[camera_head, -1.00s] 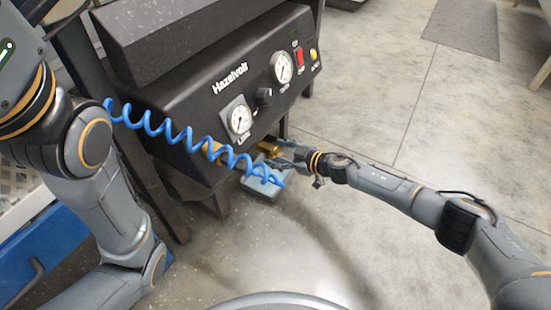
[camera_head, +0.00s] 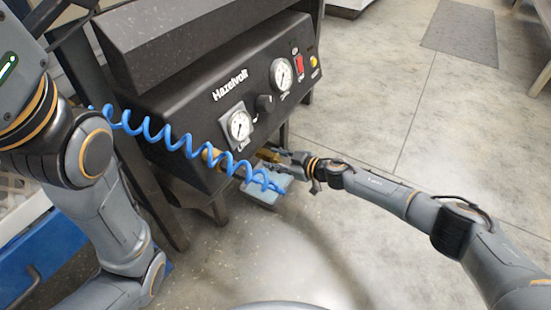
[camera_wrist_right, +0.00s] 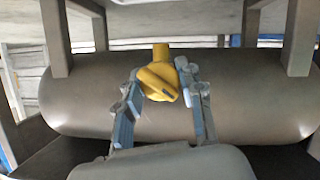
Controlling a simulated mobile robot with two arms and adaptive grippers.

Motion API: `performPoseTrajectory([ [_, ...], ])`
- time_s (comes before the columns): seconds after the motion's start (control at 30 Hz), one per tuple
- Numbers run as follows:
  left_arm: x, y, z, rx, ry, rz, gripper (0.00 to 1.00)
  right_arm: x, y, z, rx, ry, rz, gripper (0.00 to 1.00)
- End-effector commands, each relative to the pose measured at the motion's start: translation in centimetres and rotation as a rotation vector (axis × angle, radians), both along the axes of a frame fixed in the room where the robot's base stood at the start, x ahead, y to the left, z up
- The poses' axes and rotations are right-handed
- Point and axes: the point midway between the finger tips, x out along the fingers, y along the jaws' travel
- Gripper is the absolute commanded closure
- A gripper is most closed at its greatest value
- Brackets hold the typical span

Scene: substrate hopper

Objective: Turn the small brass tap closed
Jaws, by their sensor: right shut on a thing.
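The small brass tap (camera_wrist_right: 158,80) hangs under the front of the black machine, in front of a grey tank in the right wrist view. Its rounded yellow handle sits at a slant below a short upright stem. In the head view the tap (camera_head: 268,155) is small and partly covered by my gripper. My right gripper (camera_wrist_right: 160,98) has one finger on each side of the handle and is shut on it. In the head view the right gripper (camera_head: 278,158) reaches in from the right. My left arm fills the left side, but its gripper is out of the picture.
The black machine (camera_head: 190,88) carries gauges, a knob and a red switch above the tap. The floor (camera_head: 370,110) to the right is open.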

Motion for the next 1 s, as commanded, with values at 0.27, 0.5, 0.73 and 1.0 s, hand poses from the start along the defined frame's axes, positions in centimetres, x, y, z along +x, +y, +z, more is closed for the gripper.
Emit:
performPoseTrajectory([
  [0.27, 0.0, 0.0, 2.7, 0.000, 0.001, 0.000, 1.00, 0.0, 0.0, 0.4, 0.082, 0.117, -0.002, 0.94],
  [0.5, 0.0, 0.0, 3.6, 0.000, 0.001, 0.001, 1.00, 0.1, 0.0, 0.2, 0.189, 0.261, -0.001, 0.94],
  [0.73, 0.0, 0.0, 3.2, 0.000, 0.001, 0.001, 1.00, 0.1, -0.1, -0.1, 0.277, 0.383, -0.001, 0.94],
  [1.0, 0.1, 0.0, 2.8, 0.000, 0.002, 0.001, 1.00, 0.1, -0.1, -0.1, 0.338, 0.466, 0.000, 0.94],
])
